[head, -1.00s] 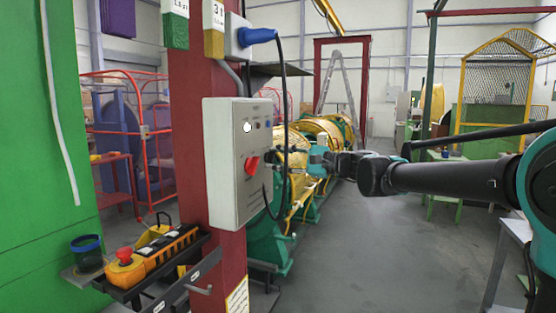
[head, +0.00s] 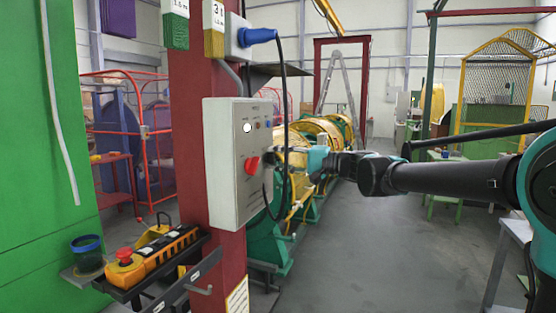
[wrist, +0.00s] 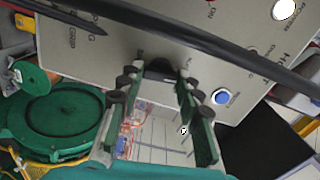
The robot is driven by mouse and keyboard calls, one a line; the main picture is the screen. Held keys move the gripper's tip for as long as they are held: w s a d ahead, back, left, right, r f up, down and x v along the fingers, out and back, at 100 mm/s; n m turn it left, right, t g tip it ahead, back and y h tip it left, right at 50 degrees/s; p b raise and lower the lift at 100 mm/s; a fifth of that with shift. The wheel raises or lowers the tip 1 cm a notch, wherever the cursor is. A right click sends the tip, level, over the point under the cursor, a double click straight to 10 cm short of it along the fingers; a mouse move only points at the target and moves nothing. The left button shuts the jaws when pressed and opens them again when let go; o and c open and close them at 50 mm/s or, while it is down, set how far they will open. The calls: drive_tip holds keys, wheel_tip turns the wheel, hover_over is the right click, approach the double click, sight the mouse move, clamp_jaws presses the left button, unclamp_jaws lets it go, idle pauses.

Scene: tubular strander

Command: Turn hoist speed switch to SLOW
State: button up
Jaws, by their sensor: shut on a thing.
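A light grey control box (head: 232,190) is mounted on the red post. Its panel (wrist: 150,30) also fills the top of the wrist view. A small black switch knob (wrist: 161,66) sits on the panel between my fingertips. The lettering beside it is partly hidden and too small to read. My gripper (wrist: 158,80) is shut on this knob, with one finger on each side. In the head view my gripper (head: 276,157) reaches the right part of the box face, where the knob itself is hard to make out.
A blue button (wrist: 221,97) lies right of my fingers. A black cable (head: 285,110) hangs close to my gripper and crosses the wrist view. An orange pendant (head: 150,255) lies on the shelf at lower left.

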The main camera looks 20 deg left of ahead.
drive_tip(key=shift+n, duration=2.1)
drive_tip(key=o, duration=1.2)
drive_tip(key=shift+c, duration=0.2)
drive_tip(key=shift+d, duration=0.1)
drive_tip(key=s+d, duration=0.1)
drive_tip(key=d, duration=1.1)
